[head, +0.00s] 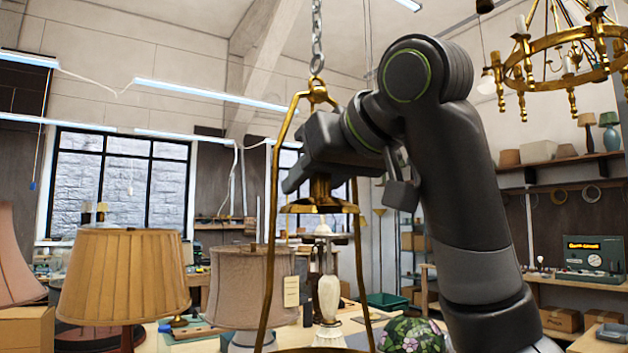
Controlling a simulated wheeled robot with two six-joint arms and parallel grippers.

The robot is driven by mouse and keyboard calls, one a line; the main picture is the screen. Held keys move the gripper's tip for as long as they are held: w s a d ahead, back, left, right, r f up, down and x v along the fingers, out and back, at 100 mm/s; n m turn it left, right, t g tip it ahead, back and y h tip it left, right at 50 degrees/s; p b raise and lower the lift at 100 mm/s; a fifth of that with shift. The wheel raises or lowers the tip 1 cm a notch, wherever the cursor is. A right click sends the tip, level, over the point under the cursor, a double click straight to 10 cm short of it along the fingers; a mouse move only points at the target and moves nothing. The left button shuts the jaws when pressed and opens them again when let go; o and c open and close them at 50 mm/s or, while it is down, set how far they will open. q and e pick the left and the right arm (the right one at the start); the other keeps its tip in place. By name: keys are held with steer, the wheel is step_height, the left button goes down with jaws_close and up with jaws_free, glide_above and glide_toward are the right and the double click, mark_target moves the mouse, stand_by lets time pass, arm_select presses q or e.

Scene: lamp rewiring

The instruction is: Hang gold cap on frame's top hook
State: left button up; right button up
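The gold frame (272,215) hangs from a chain, its long curved bars spreading downward. Its top (318,93) shows just above my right gripper; the hook itself is hidden behind the gripper. The gold cap (318,207), a flared brass piece with a narrow neck, is upright in mid-air between the frame's bars, below the top. My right gripper (306,176) reaches in from the right at the cap's neck and appears shut on it. The exact finger contact is hidden. My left gripper is not in view.
A chain (317,38) runs up from the frame. A tan lampshade (122,275) and a beige lampshade (251,285) stand at the left, with a cream lamp base (329,297) behind the frame. A floral shade (410,335) is low by my arm. A brass chandelier (565,55) hangs upper right.

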steer(key=shift+o, duration=0.9)
steer(key=b+v, duration=0.1)
steer(key=v, duration=0.2)
steer(key=b+v, duration=0.2)
steer(key=v, duration=0.1)
steer(key=shift+s+d+f, duration=0.15)
steer(key=shift+f, duration=0.05)
steer(key=b+v, duration=0.8)
steer(key=v, duration=0.3)
steer(key=shift+r+b, duration=0.3)
steer(key=shift+r, duration=0.05)
stand_by(0.5)
